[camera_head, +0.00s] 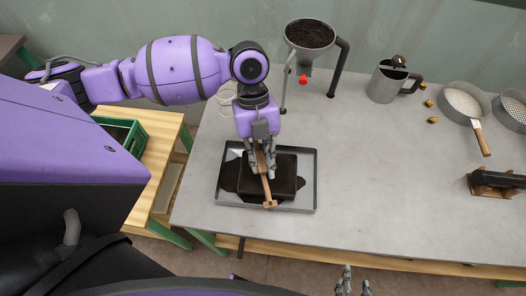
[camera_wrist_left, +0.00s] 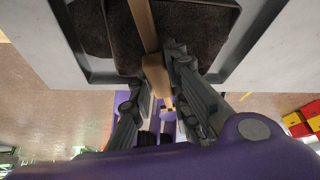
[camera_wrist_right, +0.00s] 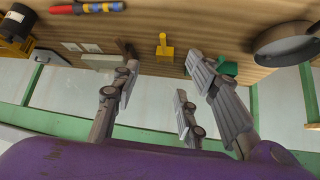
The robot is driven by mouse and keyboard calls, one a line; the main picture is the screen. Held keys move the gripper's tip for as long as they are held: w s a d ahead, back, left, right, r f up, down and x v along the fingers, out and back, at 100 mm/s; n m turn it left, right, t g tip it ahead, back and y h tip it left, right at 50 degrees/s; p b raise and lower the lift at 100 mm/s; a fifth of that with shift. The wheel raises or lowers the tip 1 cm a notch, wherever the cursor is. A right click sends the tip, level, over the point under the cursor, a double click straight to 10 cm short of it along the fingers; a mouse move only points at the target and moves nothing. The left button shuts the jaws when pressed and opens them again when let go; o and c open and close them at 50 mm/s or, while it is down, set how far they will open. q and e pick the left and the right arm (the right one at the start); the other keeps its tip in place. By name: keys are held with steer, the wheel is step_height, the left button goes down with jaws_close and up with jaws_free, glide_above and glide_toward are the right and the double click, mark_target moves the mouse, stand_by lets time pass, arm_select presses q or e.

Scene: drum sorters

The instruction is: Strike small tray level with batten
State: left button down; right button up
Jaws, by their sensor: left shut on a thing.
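A wooden batten (camera_head: 268,196) lies across the small dark tray (camera_head: 297,172), which is full of dark soil. My left gripper (camera_head: 263,171) is shut on the batten, right above the soil. In the left wrist view the batten (camera_wrist_left: 144,28) passes between the fingers (camera_wrist_left: 162,90) and over the soil. Whether the batten touches the small tray's rim is unclear. The small tray stands in a larger grey tray (camera_head: 315,182), with loose soil around it. My right gripper (camera_head: 353,284) is empty and open at the near edge of the head view; its fingers (camera_wrist_right: 160,98) are apart.
A soil-filled funnel (camera_head: 310,34) on a dark stand, a grey jug (camera_head: 388,84) and sieves (camera_head: 463,102) stand further back and right. A dark brush-like block (camera_head: 497,182) lies at the right. A green crate (camera_head: 124,136) is left. The table's middle right is clear.

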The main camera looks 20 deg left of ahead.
arm_select(q)
steer(key=shift+d+f, duration=0.1)
steer(key=shift+f, duration=0.45)
steer(key=d, duration=0.1)
steer(key=w+d, duration=0.1)
steer(key=d, duration=0.2)
steer(key=shift+w+d+r, duration=0.1)
steer(key=shift+w+r, duration=0.1)
steer(key=shift+w, duration=0.05)
steer(key=d, duration=0.1)
steer(key=w+d, duration=0.1)
steer(key=d, duration=0.1)
step_height(320, 180, up, 6)
steer(key=a+p, duration=0.2)
steer(key=p, duration=0.1)
steer(key=shift+s, duration=0.25)
arm_select(e)
steer(key=r, duration=0.1)
steer(key=w+r, duration=0.1)
steer(key=shift+w+a+r, duration=0.3)
steer(key=shift+a+r, duration=0.05)
steer(key=shift+r, duration=0.05)
